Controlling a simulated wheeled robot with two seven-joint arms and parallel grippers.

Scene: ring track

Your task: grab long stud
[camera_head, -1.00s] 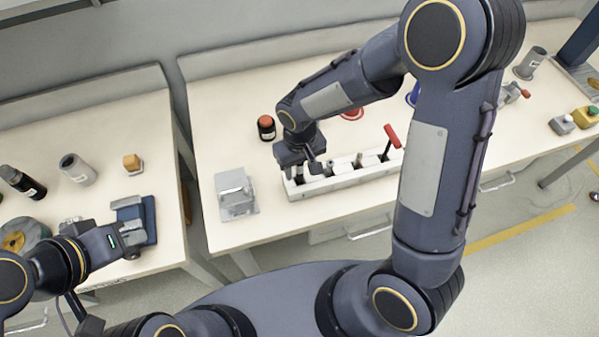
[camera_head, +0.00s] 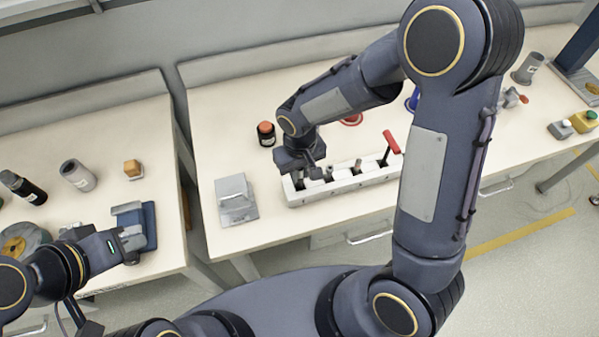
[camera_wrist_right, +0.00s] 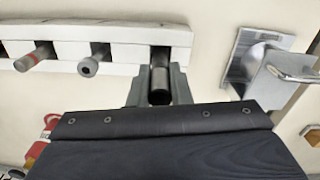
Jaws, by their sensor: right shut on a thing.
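A white slotted rack (camera_head: 345,182) stands on the middle table and also shows in the right wrist view (camera_wrist_right: 120,52). My right gripper (camera_head: 312,174) is over the rack's left end. In the right wrist view my right gripper (camera_wrist_right: 157,88) is shut on a dark metallic cylindrical stud (camera_wrist_right: 160,78), which stands in the rack's end slot. Its full length is hidden. Two other studs, one grey (camera_wrist_right: 88,66) and one red-marked (camera_wrist_right: 36,57), sit in neighbouring slots. My left gripper (camera_head: 130,246) is at the left table beside a blue-grey fixture (camera_head: 148,222); its jaw opening is unclear.
A grey metal block with a handle (camera_head: 236,200) lies left of the rack. A black jar with an orange top (camera_head: 266,135) stands behind it. A red-handled tool (camera_head: 391,143) rises from the rack's right part.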

